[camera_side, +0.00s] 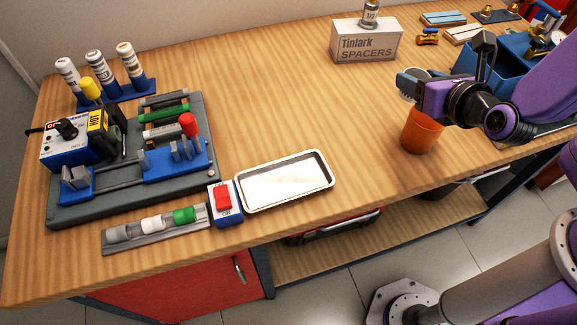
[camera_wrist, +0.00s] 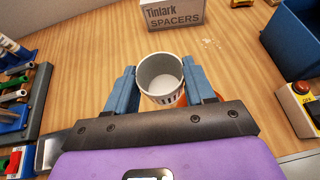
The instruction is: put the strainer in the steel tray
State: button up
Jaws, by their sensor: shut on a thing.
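The strainer (camera_wrist: 161,78) is a whitish round cup with slots near its lower rim. In the wrist view it sits between the two blue fingers of my gripper (camera_wrist: 162,86), which is shut on it. In the side view my gripper (camera_side: 412,84) holds it just above an orange cup (camera_side: 420,132), partly hidden by the fingers. A bit of the orange cup shows behind the strainer in the wrist view. The steel tray (camera_side: 285,181) lies empty on the bench, left of my gripper in the side view. Only a corner of it shows in the wrist view (camera_wrist: 46,152).
A box of spacers (camera_side: 366,43) stands at the back, with a blue bin (camera_side: 483,65) to its right. A red switch box (camera_side: 224,203) adjoins the tray's left side, near a machine fixture (camera_side: 130,160). The bench between the orange cup and the tray is clear.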

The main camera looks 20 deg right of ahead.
jog(key=s+a+n+g+y, duration=0.3)
jog(key=s+a+n+y, duration=0.6)
jog(key=s+a, duration=0.45)
send_over(291, 187)
notch_tip(291, 187, down, 9)
jog(key=shift+s+d+f, duration=0.1)
jog(key=shift+d, duration=0.05)
jog(key=shift+f, duration=1.75)
jog(key=shift+f, duration=0.1)
jog(key=o, duration=1)
